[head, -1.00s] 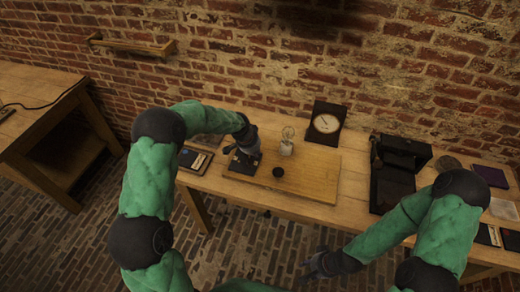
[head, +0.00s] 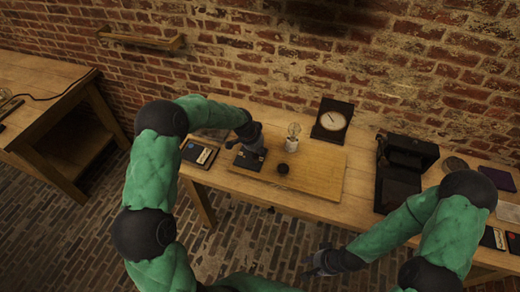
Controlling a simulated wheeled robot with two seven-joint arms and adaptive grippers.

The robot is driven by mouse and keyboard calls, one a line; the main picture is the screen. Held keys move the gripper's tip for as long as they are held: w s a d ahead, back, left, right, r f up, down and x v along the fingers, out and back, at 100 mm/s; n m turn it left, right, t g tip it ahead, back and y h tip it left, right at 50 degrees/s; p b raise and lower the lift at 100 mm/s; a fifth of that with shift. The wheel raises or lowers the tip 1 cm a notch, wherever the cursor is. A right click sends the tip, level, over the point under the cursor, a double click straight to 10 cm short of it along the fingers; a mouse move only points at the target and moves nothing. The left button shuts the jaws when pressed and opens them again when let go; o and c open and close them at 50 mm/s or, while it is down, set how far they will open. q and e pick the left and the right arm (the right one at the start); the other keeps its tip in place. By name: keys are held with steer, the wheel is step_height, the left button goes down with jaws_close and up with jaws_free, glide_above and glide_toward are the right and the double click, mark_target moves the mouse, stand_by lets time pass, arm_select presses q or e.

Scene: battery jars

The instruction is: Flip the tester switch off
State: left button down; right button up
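A wooden tester board (head: 316,179) lies on the workbench. At its left end is a small dark block (head: 243,163), apparently the switch part; its lever is too small and covered to make out. My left gripper (head: 257,154) is right over this block, fingers pointing down; I cannot tell whether they touch it or how wide they are. A bulb (head: 293,132) in a white holder stands at the board's back edge, and a round black piece (head: 283,168) sits on the board. My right gripper (head: 316,267) hangs low in front of the bench, its fingers unclear.
A dial meter (head: 332,121) stands behind the board. An open black case (head: 399,180) is to its right. A dark tray with cards (head: 199,154) lies left of the board. A brick wall closes the back; another table (head: 35,90) stands at far left.

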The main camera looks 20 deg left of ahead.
arm_select(q)
steer(key=shift+s+a+m, duration=0.15)
steer(key=shift+a+m, duration=0.15)
steer(key=shift+m, duration=0.2)
steer(key=shift+s+a+m+h, duration=0.15)
steer(key=shift+a+m+h, duration=0.15)
steer(key=shift+m, duration=0.2)
steer(key=m, duration=0.1)
steer(key=a+m+g+b, duration=0.1)
steer(key=m+b, duration=0.1)
steer(key=shift+s+a+f+h, duration=0.2)
steer(key=shift+s+a+h, duration=0.1)
steer(key=shift+a, duration=0.05)
steer(key=m, duration=0.1)
steer(key=a+m+g+b, duration=0.1)
steer(key=m, duration=0.1)
steer(key=shift+a+r, duration=0.1)
steer(key=shift+a, duration=0.6)
steer(key=shift+r, duration=0.1)
